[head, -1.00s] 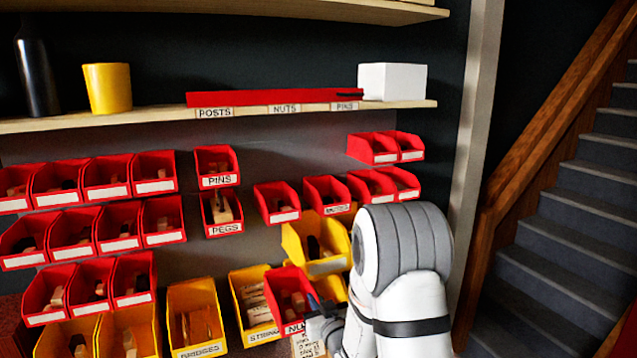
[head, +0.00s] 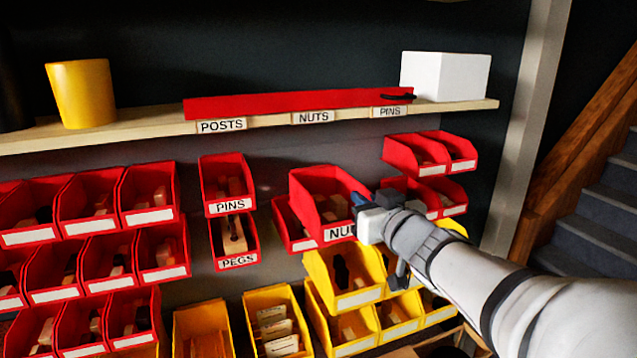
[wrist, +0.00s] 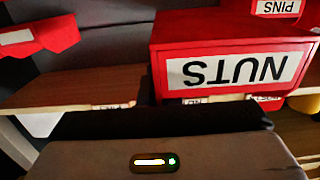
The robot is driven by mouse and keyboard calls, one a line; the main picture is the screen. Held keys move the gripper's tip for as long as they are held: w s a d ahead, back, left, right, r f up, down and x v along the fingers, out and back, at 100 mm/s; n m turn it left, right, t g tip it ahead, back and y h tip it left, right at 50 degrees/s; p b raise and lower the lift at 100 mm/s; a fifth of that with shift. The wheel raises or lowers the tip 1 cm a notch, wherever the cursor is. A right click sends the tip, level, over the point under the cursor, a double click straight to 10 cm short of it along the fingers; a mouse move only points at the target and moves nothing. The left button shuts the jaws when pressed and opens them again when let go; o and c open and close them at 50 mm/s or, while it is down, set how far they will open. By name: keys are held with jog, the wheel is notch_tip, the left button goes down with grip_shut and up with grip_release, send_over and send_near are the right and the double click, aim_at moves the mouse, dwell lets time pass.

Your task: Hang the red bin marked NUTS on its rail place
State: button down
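The red NUTS bin (head: 322,187) is in my gripper (head: 362,208), which grips it at its front right side. It is held in the air, upright with a slight tilt, in front of the bins on the wall panel. In the wrist view the NUTS bin (wrist: 235,65) fills the upper right, with its label upside down. My fingertips are partly hidden by the bin. A NUTS label (head: 313,117) is on the shelf edge above, between the POSTS label (head: 221,126) and the PINS label (head: 390,112).
The red PINS bin (head: 228,184) and PEGS bin (head: 234,242) hang left of the held bin. A red bin (head: 292,224) sits partly behind it. Yellow bins (head: 345,275) are below. A red strip (head: 290,103) and white box (head: 445,76) lie on the shelf.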

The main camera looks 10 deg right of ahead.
aim_at(337, 175)
jog(key=shift+r, duration=0.2)
jog(key=shift+s, duration=0.2)
jog(key=shift+b+x, duration=0.45)
jog(key=shift+x, duration=0.95)
jog(key=shift+r+b+x, duration=0.2)
jog(key=shift+b+x, duration=0.65)
jog(key=shift+x, duration=2.85)
jog(key=shift+r+x, duration=0.15)
jog(key=shift+x, duration=1.55)
jog(key=shift+r+x, duration=0.1)
jog(key=shift+x, duration=1.55)
jog(key=shift+r, duration=0.1)
jog(key=shift+x, duration=1.6)
jog(key=shift+f+b, duration=0.55)
jog(key=shift+f, duration=0.05)
